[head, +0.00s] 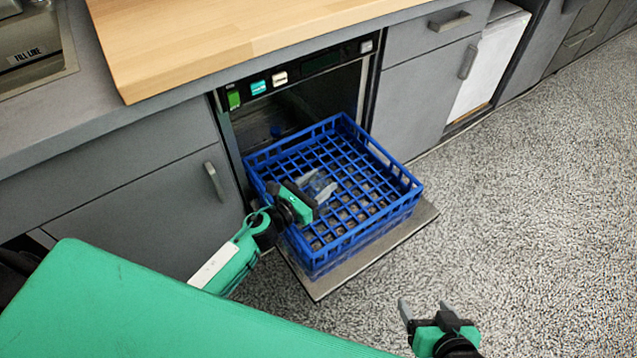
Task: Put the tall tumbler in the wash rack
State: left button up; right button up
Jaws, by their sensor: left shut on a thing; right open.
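The blue wash rack (409,200) sits on the lowered door of the under-counter washer. My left gripper (316,186) reaches over the left part of the rack. It is shut on a clear, faint thing that looks like the tall tumbler (321,181). The tumbler's outline is hard to make out against the blue grid, and I cannot tell whether it touches the rack floor. My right gripper (425,308) is open and empty, low in front of the rack above the grey floor.
The washer's open door (318,290) sticks out under the rack. A wooden worktop (200,40) lies above the washer, with grey cabinets (150,215) on both sides. The speckled floor (540,200) to the right is clear.

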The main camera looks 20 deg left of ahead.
pick_arm(q)
jog(key=shift+f, duration=0.25)
jog(key=shift+f+b, duration=0.2)
jog(key=shift+b, duration=0.25)
pick_arm(e)
jog(key=shift+w+a+t+y, duration=0.15)
jog(key=shift+a+t+y, duration=0.4)
jog(key=shift+a, duration=0.45)
pick_arm(q)
jog(key=o, duration=1.2)
jog(key=shift+c, duration=0.2)
pick_arm(e)
jog(key=shift+d, duration=0.1)
pick_arm(q)
jog(key=shift+r, duration=0.1)
pick_arm(e)
jog(key=shift+w+r, duration=0.1)
